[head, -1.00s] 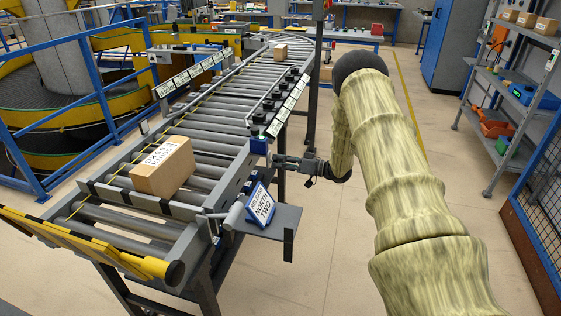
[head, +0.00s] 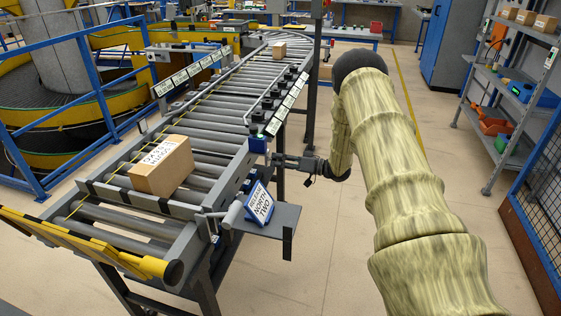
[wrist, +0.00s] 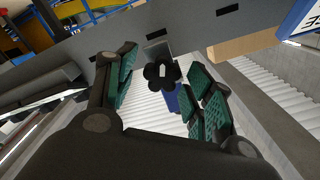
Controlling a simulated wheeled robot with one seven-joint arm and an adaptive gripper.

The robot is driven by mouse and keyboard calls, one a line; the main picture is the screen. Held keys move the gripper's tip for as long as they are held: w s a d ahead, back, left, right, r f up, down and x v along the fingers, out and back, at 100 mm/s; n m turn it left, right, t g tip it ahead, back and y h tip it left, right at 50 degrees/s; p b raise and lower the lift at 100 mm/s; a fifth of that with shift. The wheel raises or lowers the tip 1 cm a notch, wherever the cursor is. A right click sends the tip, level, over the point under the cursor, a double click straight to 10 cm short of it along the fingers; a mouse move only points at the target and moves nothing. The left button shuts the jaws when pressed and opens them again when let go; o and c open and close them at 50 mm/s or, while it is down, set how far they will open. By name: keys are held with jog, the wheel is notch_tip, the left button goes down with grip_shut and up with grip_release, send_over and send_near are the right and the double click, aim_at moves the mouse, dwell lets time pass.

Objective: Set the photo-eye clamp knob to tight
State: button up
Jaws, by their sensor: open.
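The photo-eye clamp knob (wrist: 162,73) is a black, lobed knob with a small pale mark at its centre, in the upper middle of the wrist view. My gripper (wrist: 166,88) is open, with a green-padded finger on each side of the knob and a gap to each. I cannot tell how deep the knob lies between the fingertips. In the head view, my gripper (head: 276,160) points left at the conveyor's side rail, beside a blue photo-eye housing (head: 258,144) with a green light on top. The knob is too small to make out there.
A blue-framed sign (head: 259,204) stands on a grey side shelf (head: 275,230) just below my gripper. A cardboard box (head: 162,168) sits on the rollers. A row of black devices (head: 277,100) lines the rail farther back.

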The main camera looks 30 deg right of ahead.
jog(key=v, duration=1.2)
dwell(0.5)
